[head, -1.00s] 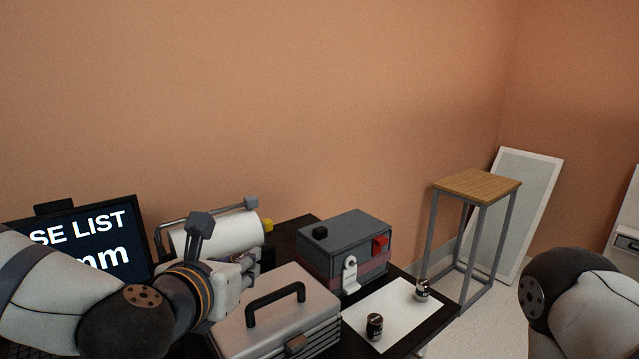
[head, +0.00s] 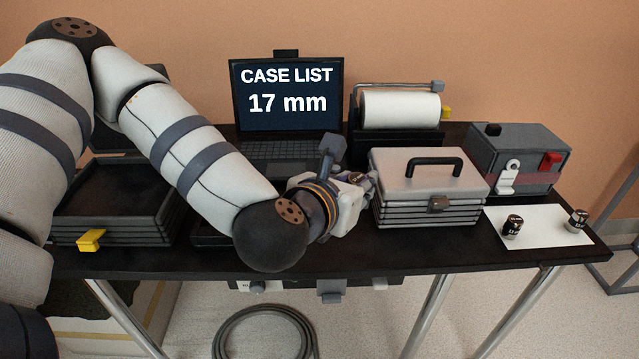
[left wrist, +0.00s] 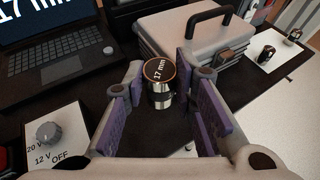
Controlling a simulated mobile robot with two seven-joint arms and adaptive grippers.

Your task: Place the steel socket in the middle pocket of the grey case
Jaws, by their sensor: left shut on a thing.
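The steel socket (left wrist: 160,92) is a short shiny cylinder with a dark top marked "17 mm". In the left wrist view it stands upright between the purple pads of my left gripper (left wrist: 153,100), which is shut on it. In the head view my left gripper (head: 362,186) is over the table, just left of a closed light grey case (head: 400,167) with a black handle and front latch. An open dark grey case (head: 118,228) with a yellow latch is at the far left, partly behind my arm. Its pockets cannot be made out. My right gripper is out of view.
A laptop (head: 290,149) reads "CASE LIST 17 mm". A paper roll (head: 400,108) and a dark grey box (head: 520,150) stand at the back. Two dark-topped sockets (head: 511,228) (head: 577,220) stand on a white sheet (head: 545,236). A knob panel (left wrist: 52,145) shows in the wrist view.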

